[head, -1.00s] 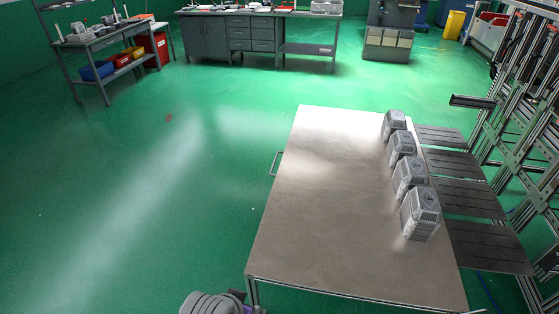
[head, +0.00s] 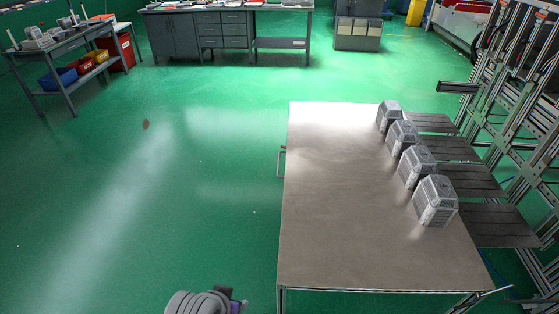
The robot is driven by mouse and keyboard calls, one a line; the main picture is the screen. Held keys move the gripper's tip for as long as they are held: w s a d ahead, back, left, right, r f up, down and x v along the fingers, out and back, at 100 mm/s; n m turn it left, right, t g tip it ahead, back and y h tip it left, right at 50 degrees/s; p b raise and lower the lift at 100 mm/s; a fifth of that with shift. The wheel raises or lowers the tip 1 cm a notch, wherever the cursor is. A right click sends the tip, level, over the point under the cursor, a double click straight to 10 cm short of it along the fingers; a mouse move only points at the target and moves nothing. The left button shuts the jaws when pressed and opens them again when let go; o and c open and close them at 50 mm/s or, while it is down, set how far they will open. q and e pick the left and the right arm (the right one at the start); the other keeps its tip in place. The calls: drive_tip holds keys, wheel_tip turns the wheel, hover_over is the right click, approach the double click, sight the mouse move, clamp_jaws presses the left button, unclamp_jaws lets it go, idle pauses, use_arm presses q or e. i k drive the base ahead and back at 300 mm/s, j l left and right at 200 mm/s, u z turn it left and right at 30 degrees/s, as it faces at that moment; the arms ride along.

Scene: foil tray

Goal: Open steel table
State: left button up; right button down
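The steel table (head: 340,220) stands right of centre in the head view, with a bare brushed top. A small bar handle (head: 281,162) sticks out from its left side. Several grey ribbed box-shaped parts (head: 436,200) stand in a row along the right edge of the top. A grey rounded piece with a purple patch shows at the bottom edge, left of the table; it looks like part of my own arm. No gripper fingers can be made out, and nothing touches the handle.
Dark slatted shelves (head: 490,225) and a metal frame rack (head: 520,110) stand close along the table's right side. A workbench with coloured bins (head: 65,76) is at the far left, and a grey cabinet bench (head: 225,32) is at the back.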

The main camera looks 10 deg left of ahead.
sight(351, 222)
drive_tip(key=j+z, duration=0.1)
drive_tip(key=j, duration=0.9)
drive_tip(key=k+j+z, duration=0.1)
drive_tip(key=j, duration=0.9)
drive_tip(key=i+j+z, duration=0.1)
drive_tip(key=z, duration=0.3)
drive_tip(key=i+j+z, duration=0.15)
drive_tip(key=z, duration=0.25)
drive_tip(key=i+j+z, duration=0.25)
drive_tip(key=j, duration=0.4)
drive_tip(key=i+j+z, duration=0.15)
drive_tip(key=i+j, duration=0.3)
drive_tip(key=j, duration=0.2)
drive_tip(key=i+j, duration=0.1)
drive_tip(key=j, duration=0.2)
drive_tip(key=i+j, duration=0.15)
drive_tip(key=j, duration=0.2)
drive_tip(key=i+j, duration=0.1)
drive_tip(key=j, duration=0.2)
